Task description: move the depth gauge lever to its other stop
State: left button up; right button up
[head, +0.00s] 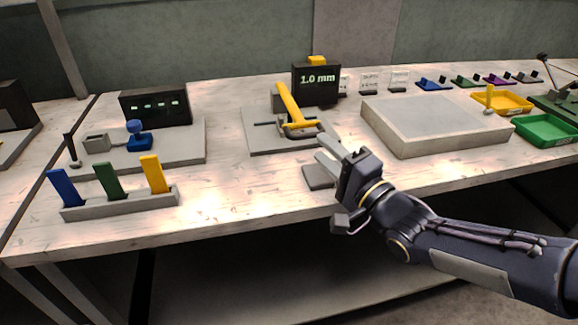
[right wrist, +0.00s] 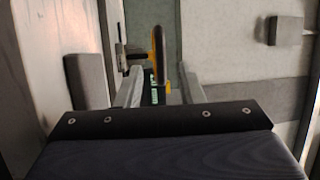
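The depth gauge has a yellow lever (head: 290,105) on a grey base plate (head: 262,140). The lever leans up and to the left. A dark display (head: 316,79) behind it reads "1.0 mm". My right gripper (head: 326,142) is just right of and in front of the gauge, close to the lever's lower end. In the right wrist view, my right gripper (right wrist: 160,86) has its fingers apart, and a yellow and dark part of the gauge (right wrist: 158,42) shows ahead between them. I cannot tell whether anything touches. My left gripper is not in view.
A large grey block (head: 435,120) stands right of my gripper. Yellow (head: 502,102) and green (head: 547,130) trays are farther right. A rack with blue, green and yellow handles (head: 120,203) stands at the front left. The bench front between rack and gripper is clear.

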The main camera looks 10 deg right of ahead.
aim_at(309, 137)
jog(key=shift+w+a, duration=0.1)
jog(key=shift+a, duration=0.15)
jog(key=x, duration=0.7)
jog(key=shift+w+a+r+b, duration=0.1)
jog(key=shift+w+r+b, duration=0.1)
jog(key=shift+b, duration=0.1)
grip_shut()
